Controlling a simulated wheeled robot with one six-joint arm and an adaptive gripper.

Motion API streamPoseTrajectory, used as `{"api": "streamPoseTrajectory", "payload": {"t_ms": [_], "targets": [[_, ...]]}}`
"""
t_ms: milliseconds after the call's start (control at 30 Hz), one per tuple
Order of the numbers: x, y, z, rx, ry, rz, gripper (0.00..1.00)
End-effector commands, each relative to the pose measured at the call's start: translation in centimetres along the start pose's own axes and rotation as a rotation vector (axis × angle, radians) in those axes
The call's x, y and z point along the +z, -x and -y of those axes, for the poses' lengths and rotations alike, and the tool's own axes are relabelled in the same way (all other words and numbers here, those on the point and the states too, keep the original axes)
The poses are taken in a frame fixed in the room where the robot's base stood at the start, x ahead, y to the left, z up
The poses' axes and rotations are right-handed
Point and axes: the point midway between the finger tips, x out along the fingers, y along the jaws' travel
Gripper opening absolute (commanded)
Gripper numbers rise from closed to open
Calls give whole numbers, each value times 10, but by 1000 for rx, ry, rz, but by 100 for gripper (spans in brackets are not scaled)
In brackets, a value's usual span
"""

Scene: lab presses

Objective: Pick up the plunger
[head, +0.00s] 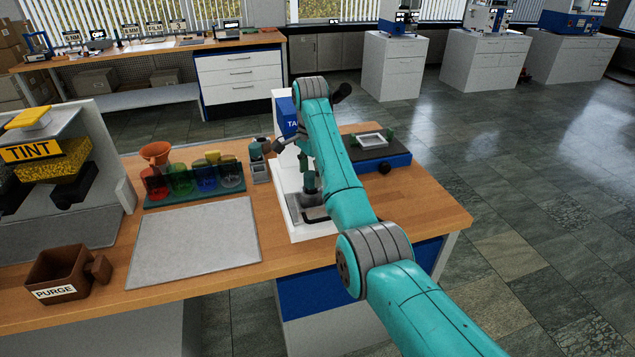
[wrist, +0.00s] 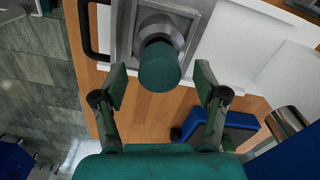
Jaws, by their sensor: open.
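The plunger (wrist: 160,66) shows in the wrist view as a dark green cylinder rising from a round metal collar on a grey metal block. It sits ahead of and between my gripper's (wrist: 159,88) two fingertips, which are spread apart to its left and right. The fingers do not visibly touch it. In the head view a dark green cylinder (head: 309,183), likely the plunger, stands on the white press base (head: 312,230), and my gripper (head: 303,160) hangs just above it, partly hidden by my teal arm.
A blue device (head: 378,167) with a white frame on top stands to the right. A rack of coloured cups (head: 195,190), a grey mat (head: 195,243) and a brown PURGE box (head: 58,275) lie to the left. The bench's front right corner is bare.

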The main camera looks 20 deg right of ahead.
Motion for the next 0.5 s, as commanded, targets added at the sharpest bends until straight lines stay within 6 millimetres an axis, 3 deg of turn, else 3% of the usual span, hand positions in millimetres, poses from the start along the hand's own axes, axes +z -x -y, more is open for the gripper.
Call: {"api": "streamPoseTrajectory", "payload": {"t_ms": [100, 400, 500], "targets": [[6, -12, 0, 1, -1, 0, 72], [8, -15, 0, 0, -1, 0, 72], [8, -15, 0, 0, -1, 0, 47]]}}
